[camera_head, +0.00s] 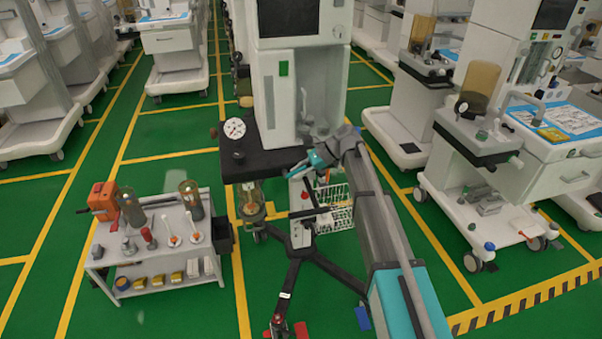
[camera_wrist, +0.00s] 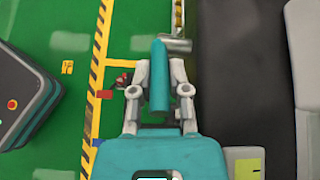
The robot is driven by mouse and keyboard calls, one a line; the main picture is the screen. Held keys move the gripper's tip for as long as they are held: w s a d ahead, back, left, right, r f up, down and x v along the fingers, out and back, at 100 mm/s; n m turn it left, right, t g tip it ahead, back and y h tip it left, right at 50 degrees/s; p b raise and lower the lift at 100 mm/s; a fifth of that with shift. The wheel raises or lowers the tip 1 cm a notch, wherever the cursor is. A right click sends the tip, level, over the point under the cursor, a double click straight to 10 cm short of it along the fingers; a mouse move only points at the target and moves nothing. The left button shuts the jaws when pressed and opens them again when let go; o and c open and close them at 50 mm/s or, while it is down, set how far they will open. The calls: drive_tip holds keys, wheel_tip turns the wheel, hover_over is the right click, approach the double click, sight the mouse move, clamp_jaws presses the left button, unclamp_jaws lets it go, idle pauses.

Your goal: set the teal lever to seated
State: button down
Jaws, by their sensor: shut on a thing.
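The teal lever (camera_wrist: 159,75) is a rounded bar. In the wrist view it points up the picture, with its far end beside a grey metal cylinder (camera_wrist: 178,45). My gripper (camera_wrist: 160,92) has a finger on each side of the bar and is shut on it. In the head view my gripper (camera_head: 300,168) is at the front right edge of the dark shelf of the central machine (camera_head: 300,95), and a thin teal piece (camera_head: 282,176) reaches left from it. The lever's mount is partly hidden, and I cannot read any position mark.
A round gauge (camera_head: 234,128) stands on the dark shelf. A white wire basket (camera_head: 335,208) and a black wheeled stand (camera_head: 300,255) are below my gripper. A tool cart (camera_head: 160,240) stands left, another machine (camera_head: 490,150) right.

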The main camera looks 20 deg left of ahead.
drive_tip(key=shift+w+a, duration=0.1)
drive_tip(key=shift+w, duration=0.1)
drive_tip(key=c, duration=0.9)
unclamp_jaws()
drive_tip(key=shift+s+a, duration=0.1)
drive_tip(key=shift+c, duration=1)
drive_tip(key=shift+s+r, duration=0.1)
clamp_jaws()
drive_tip(key=r+p, duration=0.1)
drive_tip(key=p, duration=0.1)
drive_tip(key=shift+s+r+n+t+p, duration=0.3)
drive_tip(key=shift+s+r+p, duration=0.05)
drive_tip(key=shift+r, duration=0.05)
drive_tip(key=s+d+r+n+t+h+p, duration=0.1)
drive_tip(key=s+d+r+n+h+p, duration=0.2)
drive_tip(key=s+d+r+p, duration=0.3)
drive_tip(key=s+d+r+n+t+h+p, duration=0.2)
drive_tip(key=s+d+r+p, duration=0.4)
drive_tip(key=d+p, duration=0.8)
drive_tip(key=s+d+r+n+t+h+p, duration=0.1)
drive_tip(key=s+d+r+n+h+p, duration=0.3)
drive_tip(key=d+r+p, duration=0.6)
drive_tip(key=s+d, duration=0.1)
drive_tip(key=d, duration=1.1)
drive_tip(key=shift+s+d+r+t+h, duration=0.15)
drive_tip(key=shift+s+r+t+h, duration=0.15)
drive_tip(key=shift+s+t+h, duration=0.1)
